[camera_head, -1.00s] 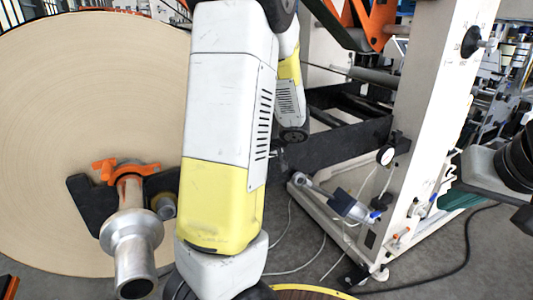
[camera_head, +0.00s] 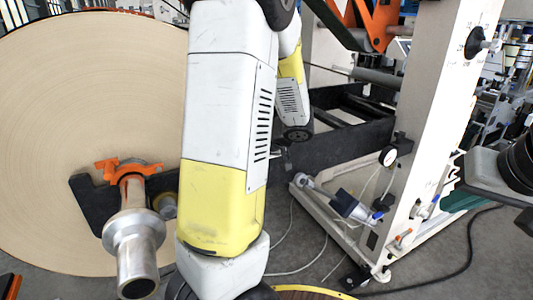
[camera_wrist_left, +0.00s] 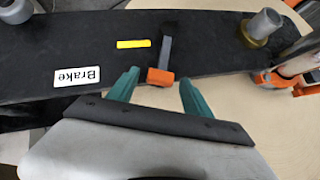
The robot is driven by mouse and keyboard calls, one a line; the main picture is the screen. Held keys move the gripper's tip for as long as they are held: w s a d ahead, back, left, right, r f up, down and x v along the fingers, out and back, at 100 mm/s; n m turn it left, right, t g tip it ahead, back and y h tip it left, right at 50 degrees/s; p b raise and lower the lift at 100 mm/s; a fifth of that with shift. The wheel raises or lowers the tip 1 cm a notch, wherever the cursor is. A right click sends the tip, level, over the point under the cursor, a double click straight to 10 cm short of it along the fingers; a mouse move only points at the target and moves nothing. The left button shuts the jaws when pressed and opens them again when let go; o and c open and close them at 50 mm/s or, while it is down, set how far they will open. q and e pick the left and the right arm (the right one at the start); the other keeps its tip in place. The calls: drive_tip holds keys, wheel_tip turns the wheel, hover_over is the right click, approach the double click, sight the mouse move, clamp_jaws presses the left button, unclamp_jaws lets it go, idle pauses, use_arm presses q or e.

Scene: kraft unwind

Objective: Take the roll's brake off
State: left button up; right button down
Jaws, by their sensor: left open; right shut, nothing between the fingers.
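The brake lever (camera_wrist_left: 166,48) is a grey bar with an orange tip (camera_wrist_left: 160,77), on a black arm (camera_wrist_left: 110,50) with an upside-down "Brake" label (camera_wrist_left: 77,77) and a yellow mark (camera_wrist_left: 134,44). My left gripper (camera_wrist_left: 158,80) is open in the left wrist view, its teal fingertips on either side of the orange tip, with gaps showing. In the head view the left gripper and the lever are hidden behind my arm. The big kraft roll (camera_head: 90,120) stands at the left.
A metal shaft end (camera_head: 135,240) with an orange clamp (camera_head: 128,168) juts from the roll. A white machine frame (camera_head: 435,120) with a gauge (camera_head: 388,156) and a cylinder (camera_head: 345,205) stands right of centre. Hoses and a black cable (camera_head: 470,250) lie on the floor.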

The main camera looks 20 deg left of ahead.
use_arm(q)
drive_tip(key=v, duration=0.7)
drive_tip(key=s+d+r+m+t+h, duration=0.1)
drive_tip(key=s+d+r+m+h, duration=0.2)
drive_tip(key=s+d, duration=0.4)
drive_tip(key=s+d+r+m+t+h, duration=0.1)
drive_tip(key=s+d+r+m+h, duration=0.3)
drive_tip(key=s+d+h, duration=0.3)
drive_tip(key=s+m+h, duration=0.1)
drive_tip(key=s, duration=0.2)
drive_tip(key=shift+s+d+r+m+t, duration=0.2)
drive_tip(key=shift+d+r+m+t, duration=0.1)
drive_tip(key=shift+m, duration=0.1)
